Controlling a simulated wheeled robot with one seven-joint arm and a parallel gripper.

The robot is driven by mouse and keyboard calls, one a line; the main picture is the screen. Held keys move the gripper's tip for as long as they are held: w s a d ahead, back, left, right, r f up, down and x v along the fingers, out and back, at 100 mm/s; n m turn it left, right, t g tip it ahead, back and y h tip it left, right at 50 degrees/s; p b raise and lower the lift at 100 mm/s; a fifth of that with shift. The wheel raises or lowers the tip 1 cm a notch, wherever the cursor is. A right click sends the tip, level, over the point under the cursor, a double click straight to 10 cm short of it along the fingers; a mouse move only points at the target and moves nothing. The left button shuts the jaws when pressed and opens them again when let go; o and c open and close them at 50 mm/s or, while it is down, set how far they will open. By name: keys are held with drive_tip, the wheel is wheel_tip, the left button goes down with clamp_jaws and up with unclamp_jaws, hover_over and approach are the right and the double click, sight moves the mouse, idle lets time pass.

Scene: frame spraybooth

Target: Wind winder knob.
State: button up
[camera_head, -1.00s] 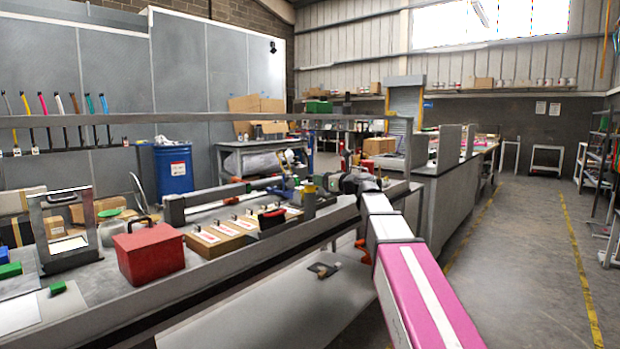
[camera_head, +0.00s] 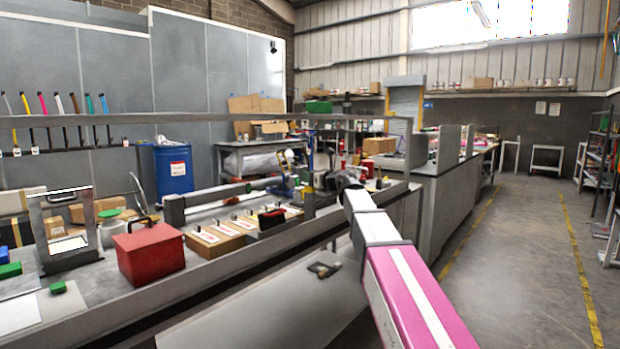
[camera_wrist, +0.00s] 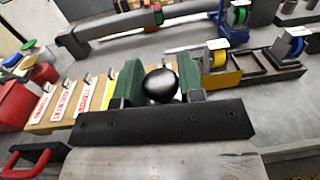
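A round, shiny black knob (camera_wrist: 160,88) sits in the middle of the wrist view; I take it to be the winder knob. My gripper (camera_wrist: 161,78) has its two green-padded fingers on either side of it. The knob fills the gap and seems to touch both pads, so the gripper looks shut on it. The stem and the rest of the winder below the knob are hidden by the gripper's dark body. In the head view my arm reaches to the bench, and the fingers and knob cannot be made out clearly.
Wooden blocks with red-lettered labels (camera_wrist: 65,100) stand left of the gripper. A red box (camera_head: 150,255) stands on the bench. A horizontal rail (camera_head: 240,118) runs above it.

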drive_tip(key=shift+w+n+g+y, duration=0.1)
drive_tip(key=shift+n+g+y, duration=0.2)
drive_tip(key=shift+g, duration=0.1)
drive_tip(key=n+g+y, duration=0.2)
drive_tip(key=n+g, duration=0.1)
drive_tip(key=g, duration=0.1)
drive_tip(key=shift+w, duration=0.1)
drive_tip(key=n+g+y, duration=0.1)
drive_tip(key=n+g, duration=0.1)
drive_tip(key=g, duration=0.1)
drive_tip(key=n+g, duration=0.2)
drive_tip(key=g, duration=0.1)
drive_tip(key=shift+g+y, duration=0.3)
drive_tip(key=shift+y, duration=0.1)
drive_tip(key=n+g, duration=0.2)
drive_tip(key=g, duration=0.1)
drive_tip(key=n+g+h, duration=0.1)
drive_tip(key=n+g, duration=0.1)
drive_tip(key=g, duration=0.1)
drive_tip(key=shift+n+g, duration=0.3)
drive_tip(key=shift+n+g+h, duration=0.6)
drive_tip(key=shift+n+g, duration=0.2)
drive_tip(key=shift+g, duration=0.3)
drive_tip(key=shift+s+n+g, duration=0.2)
drive_tip(key=shift+n+g, duration=0.1)
drive_tip(key=shift+g, duration=0.1)
drive_tip(key=o, duration=0.9)
